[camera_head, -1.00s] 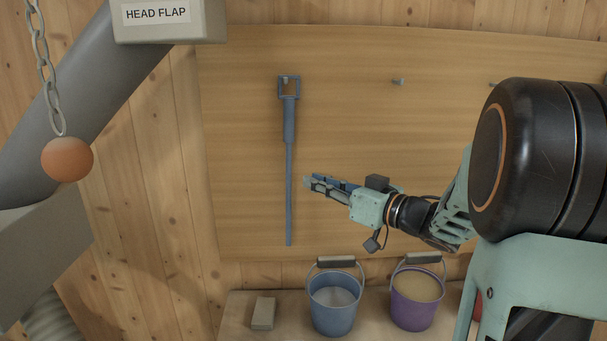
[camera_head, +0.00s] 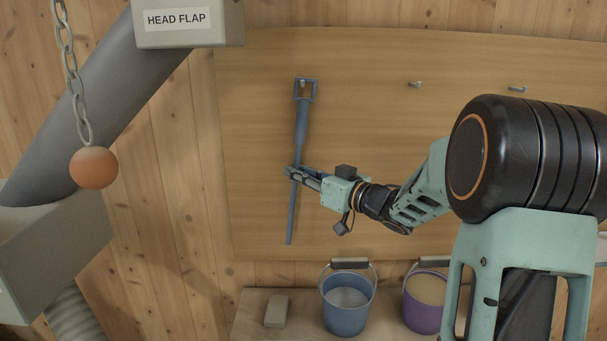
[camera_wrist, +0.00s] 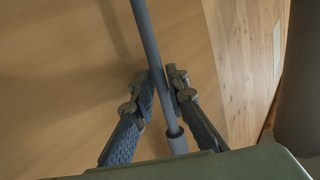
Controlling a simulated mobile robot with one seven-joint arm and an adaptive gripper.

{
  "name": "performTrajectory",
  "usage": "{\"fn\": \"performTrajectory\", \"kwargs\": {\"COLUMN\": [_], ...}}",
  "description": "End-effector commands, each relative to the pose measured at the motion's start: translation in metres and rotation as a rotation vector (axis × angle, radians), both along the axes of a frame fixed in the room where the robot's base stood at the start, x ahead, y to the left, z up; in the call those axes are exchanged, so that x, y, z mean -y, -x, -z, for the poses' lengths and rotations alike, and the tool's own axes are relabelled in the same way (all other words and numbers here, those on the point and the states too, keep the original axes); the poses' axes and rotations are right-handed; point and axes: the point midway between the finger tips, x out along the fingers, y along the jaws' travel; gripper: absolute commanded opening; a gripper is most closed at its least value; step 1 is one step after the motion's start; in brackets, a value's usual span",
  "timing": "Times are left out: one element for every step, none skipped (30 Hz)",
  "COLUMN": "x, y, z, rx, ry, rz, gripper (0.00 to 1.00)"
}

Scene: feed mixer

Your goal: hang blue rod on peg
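The blue rod (camera_head: 301,125) hangs against the wooden board with its square loop over a peg (camera_head: 303,83) at the left. It tilts, its lower end to the left. My gripper (camera_head: 291,172) is at the middle of the rod, below the thicker sleeve. In the wrist view the rod (camera_wrist: 146,35) runs between the two fingers, and the fingertips (camera_wrist: 161,83) close in on it from both sides. Two other pegs, a middle one (camera_head: 415,84) and a right one (camera_head: 517,88), are bare.
Below the board, a ledge (camera_head: 255,318) holds a tan block (camera_head: 276,311), a blue bucket (camera_head: 347,312) and a purple bucket (camera_head: 422,313). At the left are a grey pipe (camera_head: 95,105) and a chain with an orange ball (camera_head: 94,168).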

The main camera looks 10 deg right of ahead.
Motion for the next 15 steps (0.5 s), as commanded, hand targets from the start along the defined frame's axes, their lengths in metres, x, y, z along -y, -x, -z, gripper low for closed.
{"fn": "performTrajectory", "kwargs": {"x": [-0.0003,-0.0002,-0.0002,-0.0001,-0.0002,-0.0002,-0.0002,-0.0002,-0.0002,-0.0002,-0.0002,-0.0002,-0.0002,-0.0002,-0.0002], "y": [-0.0002,-0.0001,-0.0001,0.0,0.0,0.0,0.0001,0.0001,0.0001,0.0001,0.0002,0.0002,0.0002,0.0002,0.0002], "z": [0.0,0.0,0.0,0.0,0.0,-0.0001,-0.0001,-0.0001,-0.0001,-0.0001,-0.0001,-0.0002,-0.0001,-0.0002,-0.0002], "rx": [0.0,0.0,0.0,0.0,0.0,0.0,0.0,0.0,0.0,0.0,0.0,0.0,0.0,0.0,0.0], "ry": [0.0,0.0,0.0,0.0,0.0,0.0,0.0,0.0,0.0,0.0,0.0,0.0,0.0,0.0,0.0], "rz": [0.0,0.0,0.0,0.0,0.0,0.0,0.0,0.0,0.0,0.0,0.0,0.0,0.0,0.0,0.0], "gripper": [0.14,0.14,0.14,0.14,0.14,0.1,0.07,0.04,0.0,0.0,0.0,0.0,0.0,0.0,0.0]}}
